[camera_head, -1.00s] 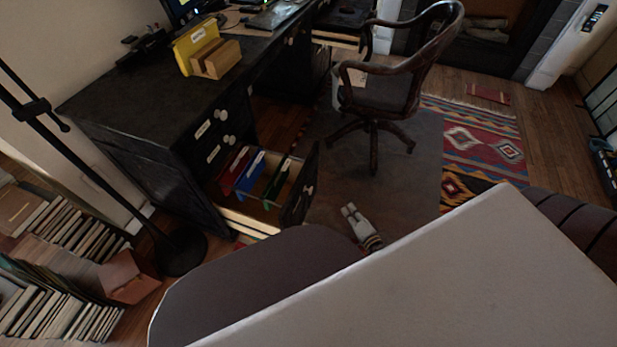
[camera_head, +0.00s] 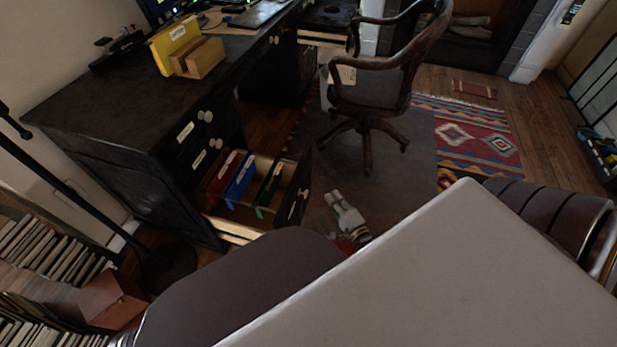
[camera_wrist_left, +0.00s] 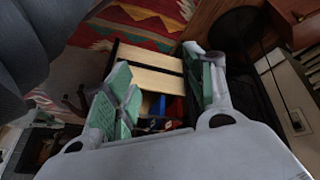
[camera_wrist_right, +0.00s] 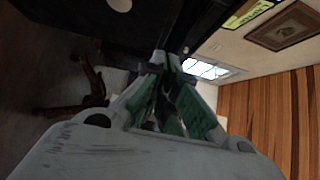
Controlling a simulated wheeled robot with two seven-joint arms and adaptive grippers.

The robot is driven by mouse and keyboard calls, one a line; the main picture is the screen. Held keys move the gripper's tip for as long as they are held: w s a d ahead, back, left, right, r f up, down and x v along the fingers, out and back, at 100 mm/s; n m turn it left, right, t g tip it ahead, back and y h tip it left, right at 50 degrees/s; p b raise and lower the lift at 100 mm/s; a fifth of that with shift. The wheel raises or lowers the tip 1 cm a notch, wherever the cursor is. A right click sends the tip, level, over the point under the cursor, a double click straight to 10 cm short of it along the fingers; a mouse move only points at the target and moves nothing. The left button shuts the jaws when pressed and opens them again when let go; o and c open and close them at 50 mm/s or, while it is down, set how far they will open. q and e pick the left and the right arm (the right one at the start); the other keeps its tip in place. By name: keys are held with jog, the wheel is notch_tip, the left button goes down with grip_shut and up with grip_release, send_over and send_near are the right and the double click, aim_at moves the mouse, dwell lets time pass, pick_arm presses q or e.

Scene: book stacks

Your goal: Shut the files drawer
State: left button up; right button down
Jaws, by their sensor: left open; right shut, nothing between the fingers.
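The files drawer (camera_head: 235,217) is the bottom drawer of the black desk and stands pulled out. Red, blue and green hanging files show inside it. Its dark front (camera_head: 294,195) faces right, with a light handle. My right gripper (camera_head: 337,199) is shut and empty, to the right of the drawer front with a gap seen between them; its closed fingers also show in the right wrist view (camera_wrist_right: 167,66). My left gripper (camera_wrist_left: 160,82) is open and empty in the left wrist view, with the open drawer (camera_wrist_left: 150,80) beyond its fingers. The head view does not show it.
The black desk (camera_head: 110,100) carries a yellow-and-wood file holder (camera_head: 187,50). A wooden swivel chair (camera_head: 380,85) stands behind the gripper on a grey mat. A lamp base (camera_head: 168,268) and rows of books (camera_head: 50,245) lie at left.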

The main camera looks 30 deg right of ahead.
pick_arm(q)
jog(key=shift+f, duration=0.1)
pick_arm(e)
jog(key=shift+w, duration=0.15)
jog(key=b, duration=0.3)
send_near(303, 167)
jog(key=shift+d, duration=1.5)
jog(key=w+a, duration=0.1)
jog(key=w, duration=0.1)
jog(key=w+a+b, duration=0.1)
jog(key=w, duration=0.1)
jog(key=shift+w+a+r, duration=0.15)
jog(key=shift+w+a, duration=0.05)
pick_arm(q)
notch_tip(303, 167, down, 9)
jog(key=d+t+h, duration=0.1)
jog(key=d, duration=0.1)
jog(key=shift+w+r+n+t, duration=0.2)
jog(key=shift+w+n+t, duration=0.1)
jog(key=shift+n, duration=0.1)
pick_arm(e)
jog(key=shift+w, duration=0.1)
pick_arm(q)
jog(key=shift+r, duration=0.15)
pick_arm(e)
jog(key=shift+w+a, duration=0.1)
jog(key=shift+a, duration=0.05)
